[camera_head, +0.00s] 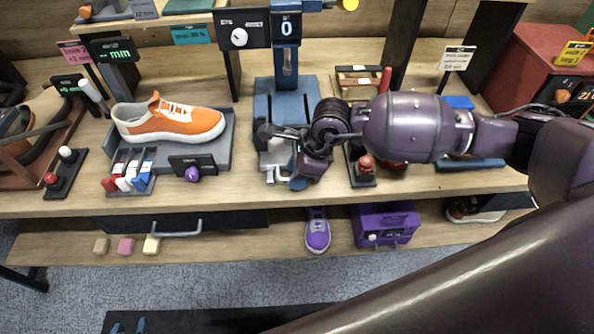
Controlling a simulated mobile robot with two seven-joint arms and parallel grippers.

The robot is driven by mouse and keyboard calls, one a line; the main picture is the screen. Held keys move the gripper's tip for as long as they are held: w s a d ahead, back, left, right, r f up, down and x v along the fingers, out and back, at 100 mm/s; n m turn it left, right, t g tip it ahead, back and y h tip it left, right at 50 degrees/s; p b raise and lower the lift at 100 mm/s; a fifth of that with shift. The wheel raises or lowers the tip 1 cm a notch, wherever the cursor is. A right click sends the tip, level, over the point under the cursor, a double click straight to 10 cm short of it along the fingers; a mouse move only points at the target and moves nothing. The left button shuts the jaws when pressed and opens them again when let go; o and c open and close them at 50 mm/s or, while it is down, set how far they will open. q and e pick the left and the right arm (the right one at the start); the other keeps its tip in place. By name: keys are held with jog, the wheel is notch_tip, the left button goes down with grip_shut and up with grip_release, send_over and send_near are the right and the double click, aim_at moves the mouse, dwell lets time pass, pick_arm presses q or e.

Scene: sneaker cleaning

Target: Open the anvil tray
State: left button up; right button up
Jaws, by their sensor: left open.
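My right gripper (290,160) reaches in from the right and is at the press front, close beside the handle. Whether its fingers touch or hold the handle cannot be told.
An orange sneaker (168,120) rests on a grey tray to the left, with several small brushes (128,180) before it. A red-knobbed device (364,168) stands close right of my right gripper. Below are a purple shoe (317,232) and a purple box (385,224).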

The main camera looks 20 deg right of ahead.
jog(key=v, duration=1)
jog(key=shift+r+p, duration=0.3)
jog(key=shift+r, duration=0.1)
jog(key=shift+d, duration=0.1)
